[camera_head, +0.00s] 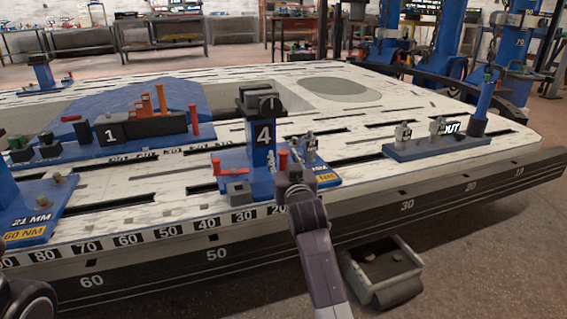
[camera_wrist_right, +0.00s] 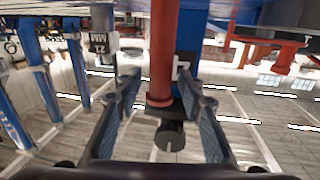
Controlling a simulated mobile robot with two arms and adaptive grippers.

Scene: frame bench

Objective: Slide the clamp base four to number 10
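Clamp base four (camera_head: 262,155) is a blue block with a white 4 and a dark clamp head on top. It stands upright on the white slotted bench near its front edge. Red handles rise from its foot. The front-edge scale (camera_head: 200,230) reads 80 down to 20 from left to right; my right arm hides the stretch right of 20. My right gripper (camera_head: 289,172) is at the base's front right. In the right wrist view its open fingers (camera_wrist_right: 163,112) stand on either side of a red handle (camera_wrist_right: 163,55), with gaps visible.
Clamp base one (camera_head: 150,128) stands to the left, with a blue 21 MM base (camera_head: 40,208) at the front left. A blue base (camera_head: 435,146) with a tall post is to the right. Bare bench top lies between it and base four. A grey bin (camera_head: 385,272) sits below.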

